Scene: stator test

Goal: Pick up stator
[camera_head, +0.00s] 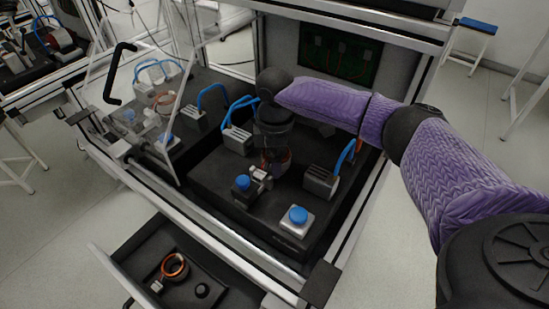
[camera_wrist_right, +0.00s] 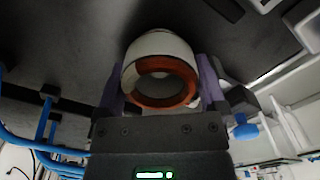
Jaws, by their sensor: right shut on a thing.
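My right gripper (camera_head: 273,158) reaches down over the black test fixture (camera_head: 215,178) in the head view, its arm coming in from the right. It is shut on a stator (camera_head: 284,162), mostly hidden behind the gripper there. The right wrist view shows the stator (camera_wrist_right: 160,44) as a white ring with a copper-brown winding, held between two purple fingers. I cannot tell whether the stator still touches the fixture. A second stator (camera_head: 174,266) with an orange ring lies in the open drawer. A third stator (camera_head: 165,104) is behind the clear panel. My left gripper is not in view.
Grey connector blocks with blue cables (camera_head: 320,181) and a blue button (camera_head: 298,215) surround the gripper on the fixture. A clear panel (camera_head: 172,110) with a black handle (camera_head: 117,72) stands open at the left. The drawer (camera_head: 130,262) sticks out at the front.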

